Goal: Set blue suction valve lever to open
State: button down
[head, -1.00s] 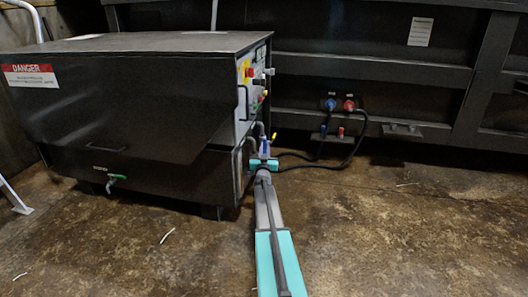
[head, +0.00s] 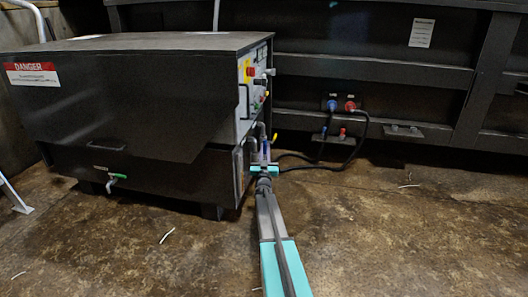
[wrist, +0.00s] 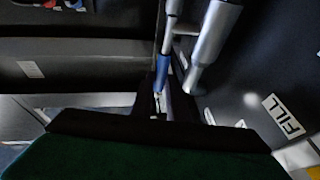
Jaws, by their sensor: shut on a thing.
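The blue suction valve lever (head: 267,152) is at the right side of the dark power unit, by grey pipes. In the head view it is small and partly hidden by my gripper (head: 264,168). In the wrist view, the lever's blue handle (wrist: 162,72) points down between the dark fingers of my gripper (wrist: 165,95), which is shut on it. I cannot tell the valve's exact setting.
A yellow handle (head: 275,138) is just above and right of the lever. A control panel (head: 245,100) with a red button is above. Black hoses (head: 350,150) hang to the right. A green-handled tap (head: 116,177) is at front left. The floor at right is clear.

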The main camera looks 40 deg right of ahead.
jog(key=shift+s+d, duration=0.35)
jog(key=shift+s, duration=0.05)
jog(key=c, duration=1.7)
grip_release()
jog(key=shift+w+a, duration=0.2)
jog(key=shift+a, duration=0.15)
jog(key=shift+a, duration=0.15)
jog(key=p+v, duration=0.5)
jog(key=v, duration=0.8)
jog(key=shift+s+f, duration=0.2)
jog(key=shift+s, duration=0.1)
jog(key=shift+s, duration=0.1)
